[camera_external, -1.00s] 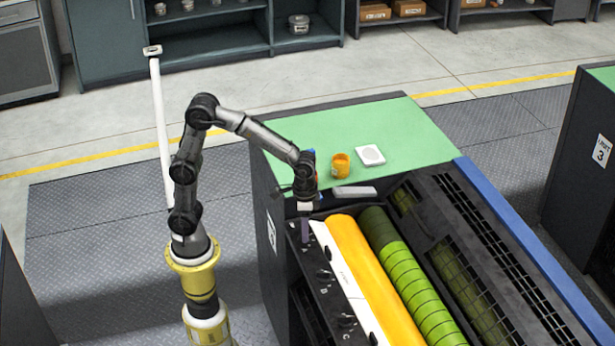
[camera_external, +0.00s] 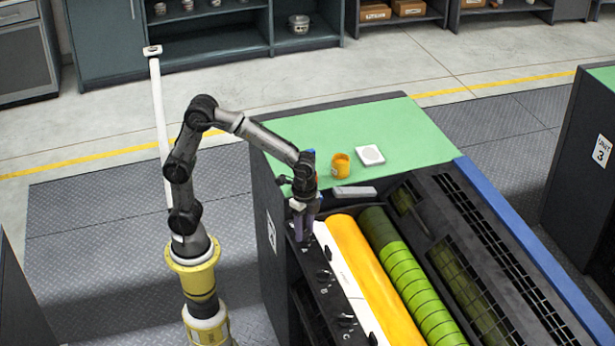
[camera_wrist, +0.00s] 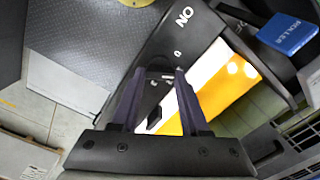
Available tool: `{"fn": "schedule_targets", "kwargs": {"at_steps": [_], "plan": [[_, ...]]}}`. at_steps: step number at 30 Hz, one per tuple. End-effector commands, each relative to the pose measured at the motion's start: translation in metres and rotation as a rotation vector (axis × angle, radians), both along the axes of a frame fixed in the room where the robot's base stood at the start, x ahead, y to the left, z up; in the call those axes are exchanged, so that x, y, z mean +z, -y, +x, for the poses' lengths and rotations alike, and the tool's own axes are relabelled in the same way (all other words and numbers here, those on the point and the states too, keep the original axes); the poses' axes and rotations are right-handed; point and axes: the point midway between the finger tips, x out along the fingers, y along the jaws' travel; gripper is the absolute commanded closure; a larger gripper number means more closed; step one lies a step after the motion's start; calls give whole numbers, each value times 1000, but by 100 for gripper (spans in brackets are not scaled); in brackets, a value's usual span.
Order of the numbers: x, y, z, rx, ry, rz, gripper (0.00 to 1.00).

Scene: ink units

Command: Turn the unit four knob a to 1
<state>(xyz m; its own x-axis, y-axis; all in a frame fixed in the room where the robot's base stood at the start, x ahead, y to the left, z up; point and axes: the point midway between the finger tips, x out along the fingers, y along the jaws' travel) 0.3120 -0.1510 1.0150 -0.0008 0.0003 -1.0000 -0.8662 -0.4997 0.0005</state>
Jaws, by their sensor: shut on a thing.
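My gripper (camera_external: 303,232) points down at the far end of the black knob panel (camera_external: 328,298) on the near unit. In the wrist view its two fingers (camera_wrist: 160,72) reach down to the panel and are closed on a dark thing at the tips, which looks like knob a. The knob is mostly hidden by the fingers in both views, so its pointer and the number it faces cannot be read. Knob b (camera_external: 323,275) and knob c (camera_external: 346,321) sit farther along the panel, clear of the gripper.
A white strip (camera_external: 345,285), an orange roller (camera_external: 362,275) and a green roller (camera_external: 408,285) run beside the panel. An orange pot (camera_external: 340,166), a white square item (camera_external: 370,155) and a grey block (camera_external: 354,192) lie near the green top (camera_external: 420,130). A blue item (camera_wrist: 287,33) shows in the wrist view.

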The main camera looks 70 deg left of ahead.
Motion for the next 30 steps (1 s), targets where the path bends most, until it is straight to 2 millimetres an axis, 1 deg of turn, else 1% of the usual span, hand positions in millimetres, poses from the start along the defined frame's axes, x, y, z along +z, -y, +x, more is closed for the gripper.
{"fn": "schedule_targets", "kwargs": {"at_steps": [7, 22, 23, 24, 27, 30], "plan": [[2, 0, 0, -73, 3, -1, 100], [2, 1, 0, -88, 3, -2, 100], [2, 1, 0, -87, 3, -2, 50], [2, 1, 0, -87, 3, -2, 43], [1, 0, 0, -87, 3, -2, 25], [1, 0, 0, -87, 2, -1, 25]]}}
